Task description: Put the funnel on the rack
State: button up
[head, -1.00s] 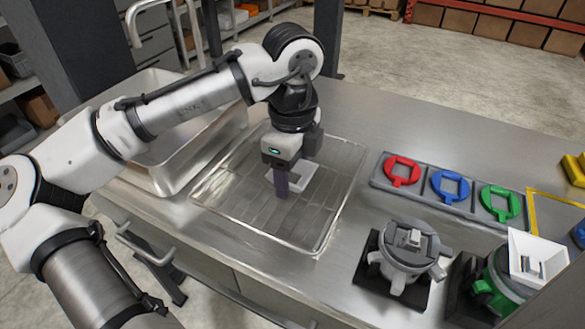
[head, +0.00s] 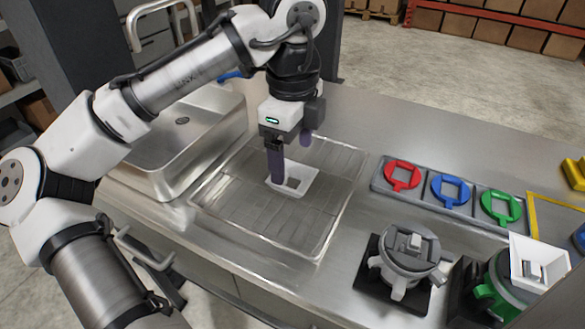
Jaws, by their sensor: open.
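A white square funnel (head: 297,183) rests on the metal slatted rack (head: 255,220), near its middle, with its opening facing up. My gripper (head: 291,164) is open and empty just above the funnel. Its dark fingers are spread, and the nearer one covers part of the funnel's left side in the picture. Whether a finger still touches the funnel is hard to tell. Another white square funnel (head: 538,250) sits on the green dispenser (head: 497,290) at the right.
A grey dispenser (head: 407,257) stands on a black base right of the rack. Red (head: 402,174), blue (head: 451,188) and green (head: 501,206) ring-shaped pieces lie in a grey holder behind it. A steel basin (head: 172,150) is left of the rack. Yellow parts lie at the right edge.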

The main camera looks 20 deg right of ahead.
notch_tip(320, 180, up, 6)
jog(key=shift+r, duration=0.15)
